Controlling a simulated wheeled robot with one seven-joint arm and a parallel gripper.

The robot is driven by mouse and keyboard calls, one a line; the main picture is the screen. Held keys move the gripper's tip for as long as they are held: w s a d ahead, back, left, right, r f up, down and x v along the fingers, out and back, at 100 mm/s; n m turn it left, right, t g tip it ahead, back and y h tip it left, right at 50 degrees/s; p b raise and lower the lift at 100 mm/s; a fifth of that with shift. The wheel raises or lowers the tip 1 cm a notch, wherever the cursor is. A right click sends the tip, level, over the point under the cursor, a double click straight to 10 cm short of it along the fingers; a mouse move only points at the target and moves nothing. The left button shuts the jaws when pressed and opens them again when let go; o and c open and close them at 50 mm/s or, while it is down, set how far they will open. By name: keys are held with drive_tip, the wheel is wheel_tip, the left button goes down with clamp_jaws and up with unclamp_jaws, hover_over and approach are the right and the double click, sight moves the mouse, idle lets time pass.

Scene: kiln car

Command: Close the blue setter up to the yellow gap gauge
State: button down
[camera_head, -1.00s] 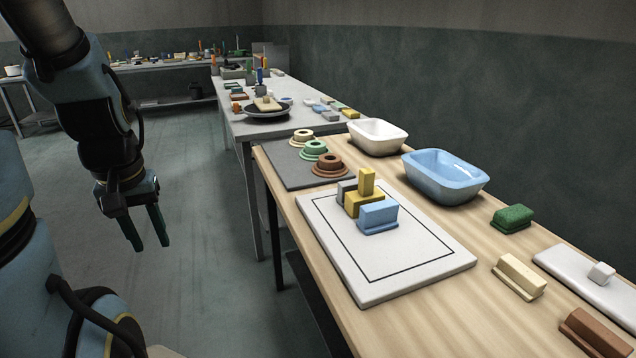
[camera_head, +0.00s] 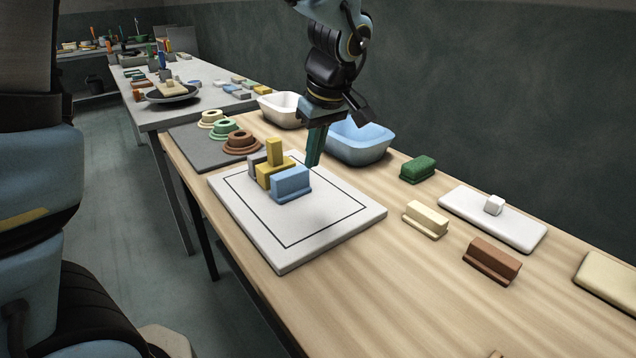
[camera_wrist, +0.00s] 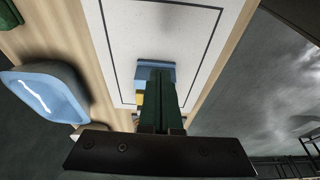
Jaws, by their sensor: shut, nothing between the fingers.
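The blue setter (camera_head: 290,183), a block on a wider base, sits on the white slab (camera_head: 335,228) inside its black outline. The yellow gap gauge (camera_head: 273,165), with an upright post, stands just behind and left of it; whether they touch I cannot tell. A grey block (camera_head: 254,165) is on the gauge's far side. My gripper (camera_head: 312,163) is shut and empty, pointing down right of and behind the blue setter. In the wrist view the shut fingers (camera_wrist: 160,85) overlap the blue setter (camera_wrist: 146,66), and a bit of yellow gauge (camera_wrist: 139,98) shows beside them.
A blue basin (camera_head: 358,140) stands close behind my gripper, with a white basin (camera_head: 280,109) to its left. Green (camera_head: 417,168), cream (camera_head: 425,219) and brown (camera_head: 491,260) blocks lie to the right. Ringed pieces stand on a grey board (camera_head: 190,141). The slab's front is clear.

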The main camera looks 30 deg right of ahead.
sight(296, 193)
drive_tip(key=x, duration=0.3)
drive_tip(key=p+x, duration=0.1)
drive_tip(key=x, duration=0.6)
drive_tip(key=shift+s+d+f+p, duration=0.1)
drive_tip(key=shift+d+p, duration=0.2)
drive_tip(key=shift+d, duration=0.05)
drive_tip(key=w, duration=0.1)
drive_tip(key=p, duration=0.1)
drive_tip(key=w, duration=0.1)
drive_tip(key=shift+w+a+r, duration=0.2)
drive_tip(key=shift+w+a, duration=0.05)
drive_tip(key=shift+w, duration=0.05)
drive_tip(key=shift+w+a+f+p, duration=0.1)
drive_tip(key=shift+w+p, duration=0.2)
drive_tip(key=shift+w, duration=0.3)
